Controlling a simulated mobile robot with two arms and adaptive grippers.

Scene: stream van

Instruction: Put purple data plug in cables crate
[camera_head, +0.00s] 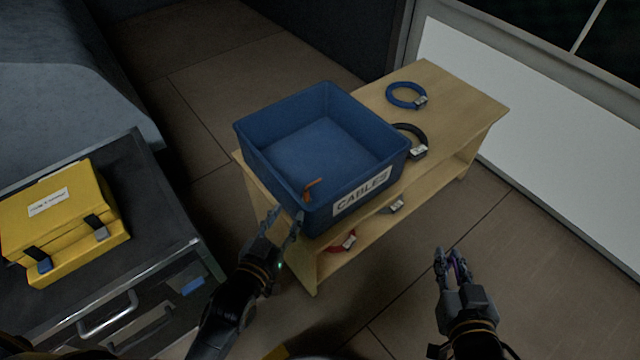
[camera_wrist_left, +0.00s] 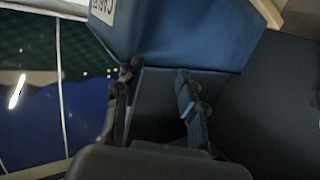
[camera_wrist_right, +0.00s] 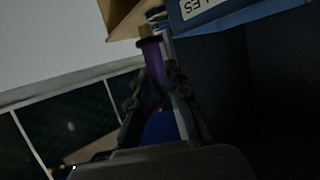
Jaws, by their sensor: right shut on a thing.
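The blue cables crate (camera_head: 370,192) stands on a wooden shelf unit, with a "CABLES" label on its front. An orange-brown item (camera_head: 312,187) is inside at its near corner. My left gripper (camera_head: 286,220) is open and empty, just outside the crate's near left corner; its fingers also show apart in the left wrist view (camera_wrist_left: 158,98). My right gripper (camera_head: 452,256) is shut on the purple data plug (camera_wrist_right: 154,62), low to the right of the shelf unit and apart from the crate. In the head view the fingers mostly hide the plug.
The wooden shelf unit (camera_head: 468,98) has a blue coiled cable (camera_head: 393,101) and a black cable (camera_head: 421,134) on top. A red cable (camera_head: 338,248) lies on its lower shelf. A yellow case (camera_head: 70,215) sits on the dark cabinet at left. Floor right of the shelf is clear.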

